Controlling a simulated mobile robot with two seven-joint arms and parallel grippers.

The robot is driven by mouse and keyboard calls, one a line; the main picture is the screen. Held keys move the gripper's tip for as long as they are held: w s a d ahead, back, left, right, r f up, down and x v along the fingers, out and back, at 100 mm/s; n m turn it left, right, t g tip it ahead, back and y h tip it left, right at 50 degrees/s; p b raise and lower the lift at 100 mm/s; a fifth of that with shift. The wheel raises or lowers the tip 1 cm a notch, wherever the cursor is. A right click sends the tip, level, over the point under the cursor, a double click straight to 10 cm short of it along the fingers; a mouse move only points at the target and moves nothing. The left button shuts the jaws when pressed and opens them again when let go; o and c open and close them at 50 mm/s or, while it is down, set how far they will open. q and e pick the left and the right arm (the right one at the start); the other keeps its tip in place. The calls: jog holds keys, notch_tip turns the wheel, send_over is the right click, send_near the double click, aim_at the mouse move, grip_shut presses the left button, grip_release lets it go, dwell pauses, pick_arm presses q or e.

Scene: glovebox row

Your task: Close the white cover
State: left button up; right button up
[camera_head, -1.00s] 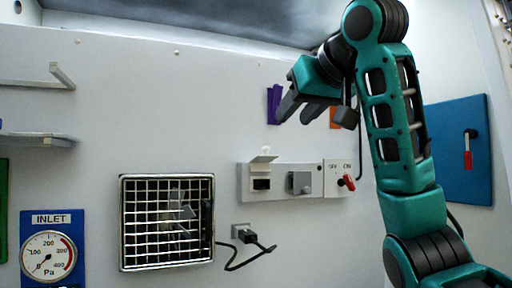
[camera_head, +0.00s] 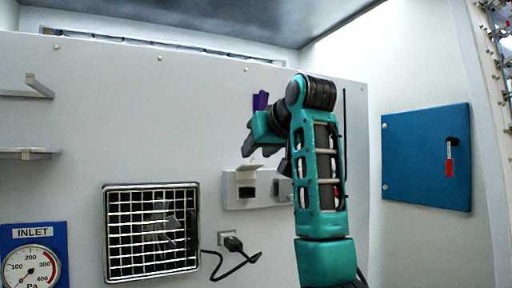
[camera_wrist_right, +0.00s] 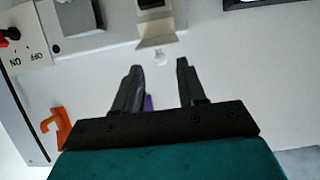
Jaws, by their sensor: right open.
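The white cover (camera_head: 248,168) is a small flap standing open above a dark socket (camera_head: 247,188) on the wall-mounted strip. In the right wrist view the cover (camera_wrist_right: 158,40) sticks out from the dark socket (camera_wrist_right: 150,4), with a small round tab at its edge. My right gripper (camera_head: 258,150) is open and empty, just above the cover in the head view. In the wrist view the gap between its fingertips (camera_wrist_right: 159,67) lines up with the tab, with no clear contact. My left gripper is not in view.
A grey box (camera_wrist_right: 80,15) and a red-handled OFF/ON switch (camera_wrist_right: 10,35) sit beside the socket. A purple hook (camera_head: 260,101) and an orange hook (camera_wrist_right: 56,127) are on the wall nearby. A grille (camera_head: 152,232) and plugged cable (camera_head: 233,243) are lower left.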

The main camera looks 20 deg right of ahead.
jog(key=shift+x, duration=0.85)
jog(key=shift+c, duration=0.2)
grip_shut()
